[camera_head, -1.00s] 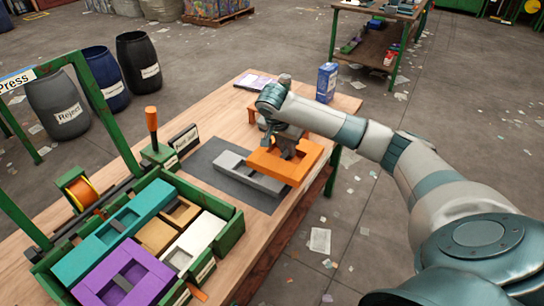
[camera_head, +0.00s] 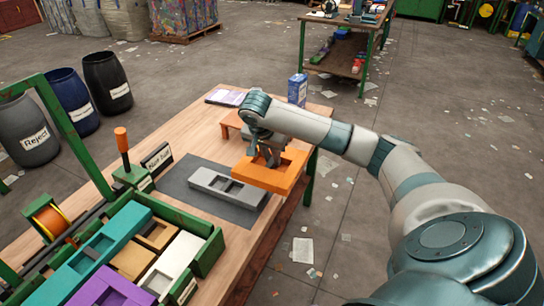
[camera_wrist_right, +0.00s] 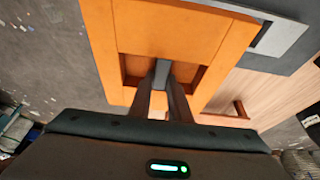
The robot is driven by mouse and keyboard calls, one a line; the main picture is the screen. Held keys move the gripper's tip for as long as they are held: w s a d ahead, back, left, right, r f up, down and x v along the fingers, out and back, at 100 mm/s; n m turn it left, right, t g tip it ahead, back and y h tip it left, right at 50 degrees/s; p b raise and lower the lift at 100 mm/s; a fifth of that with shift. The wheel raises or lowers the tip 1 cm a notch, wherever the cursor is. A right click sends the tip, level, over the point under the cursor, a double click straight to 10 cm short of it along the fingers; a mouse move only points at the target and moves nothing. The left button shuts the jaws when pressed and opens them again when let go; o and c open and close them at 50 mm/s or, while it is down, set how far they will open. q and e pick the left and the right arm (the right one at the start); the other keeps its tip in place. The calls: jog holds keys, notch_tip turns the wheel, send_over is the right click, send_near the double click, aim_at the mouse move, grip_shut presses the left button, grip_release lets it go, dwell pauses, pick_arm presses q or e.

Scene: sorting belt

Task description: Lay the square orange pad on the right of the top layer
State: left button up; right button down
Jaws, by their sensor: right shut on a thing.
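My right gripper (camera_head: 268,158) is shut on the square orange pad (camera_head: 262,179), a frame-like block with a recess in its middle. In the right wrist view the fingers (camera_wrist_right: 162,85) grip a bar at the recess of the pad (camera_wrist_right: 170,30). The pad is held over the right side of the dark grey mat (camera_head: 182,182), beside and partly behind the right end of a light grey block (camera_head: 216,186) with openings. The block lies flat on the mat. The pad appears raised; its exact height is unclear. My left gripper is not in view.
A green crate (camera_head: 209,247) at front left holds teal, tan, white and purple pieces. A small orange stand (camera_head: 229,119) and a blue box (camera_head: 297,90) stand behind the pad. An orange-handled tool (camera_head: 121,139) stands left of the mat. The table's right edge is close.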

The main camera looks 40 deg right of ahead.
jog(key=shift+r+p, duration=0.1)
jog(key=shift+p, duration=0.3)
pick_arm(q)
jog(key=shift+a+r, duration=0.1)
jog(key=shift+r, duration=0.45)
